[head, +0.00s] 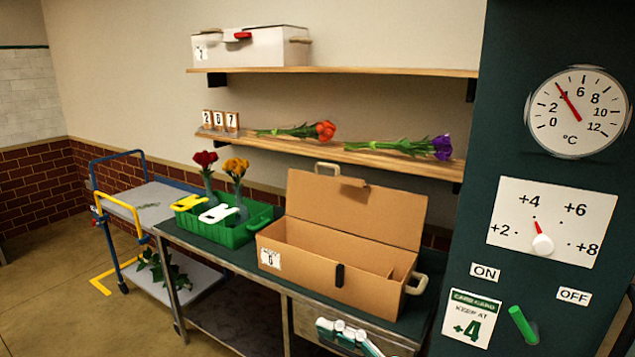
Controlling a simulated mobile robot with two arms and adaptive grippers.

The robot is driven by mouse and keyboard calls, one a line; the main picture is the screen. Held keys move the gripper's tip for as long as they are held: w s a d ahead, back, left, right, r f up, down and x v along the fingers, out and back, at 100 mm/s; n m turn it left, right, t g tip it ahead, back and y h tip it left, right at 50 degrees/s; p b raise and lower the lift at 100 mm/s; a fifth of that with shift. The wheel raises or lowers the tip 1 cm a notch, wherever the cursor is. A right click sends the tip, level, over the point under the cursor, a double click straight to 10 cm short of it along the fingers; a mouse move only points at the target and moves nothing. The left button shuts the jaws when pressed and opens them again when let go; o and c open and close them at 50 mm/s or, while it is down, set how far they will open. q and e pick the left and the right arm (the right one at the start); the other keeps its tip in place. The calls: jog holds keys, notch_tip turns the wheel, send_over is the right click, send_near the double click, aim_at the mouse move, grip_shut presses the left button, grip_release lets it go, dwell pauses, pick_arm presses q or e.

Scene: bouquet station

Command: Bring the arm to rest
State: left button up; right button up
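A small part of one of my arms, white and teal, shows at the bottom edge of the head view, in front of the table's drawer front. It runs off toward the lower right, so I take it as my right gripper (342,332). Its fingers are too small and cut off to tell whether they are open or shut, and I see nothing clearly held. My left gripper is not in view.
An open cardboard box (335,275) and a green crate (232,236) with flower vases stand on the table. A cart (150,205) is at left. Shelves (330,150) hang above. A dark green cabinet (510,185) with a dial and green lever (522,325) is at right.

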jog(key=w+d+r+m+t+y, duration=0.1)
jog(key=d+r+m+t, duration=0.15)
jog(key=m+t, duration=0.35)
jog(key=w+d+r+m+t, duration=0.2)
jog(key=r+m+t, duration=0.15)
jog(key=m, duration=0.35)
jog(key=w+d+f+m+t+h, duration=0.15)
jog(key=d+m+t+h, duration=0.3)
jog(key=m, duration=0.45)
jog(key=w+d+f+m+t+h, duration=0.1)
jog(key=w+d+m+t+h, duration=0.2)
jog(key=m+h, duration=0.4)
jog(key=s+d+f+m+g+h, duration=0.1)
jog(key=d+f+m+g+h, duration=0.3)
jog(key=f+m, duration=0.45)
jog(key=s+d+f+m+g+h, duration=0.2)
jog(key=d+f+m+h, duration=0.4)
jog(key=m, duration=0.3)
jog(key=s+a+f+m+g+y, duration=0.25)
jog(key=s+f+m+g, duration=0.75)
jog(key=s+f, duration=0.95)
notch_tip(320, 180, down, 24)
jog(key=n+g, duration=0.2)
jog(key=g, duration=0.1)
jog(key=s+d+f+g, duration=0.1)
jog(key=s+d+f, duration=0.2)
jog(key=s+f, duration=1.4)
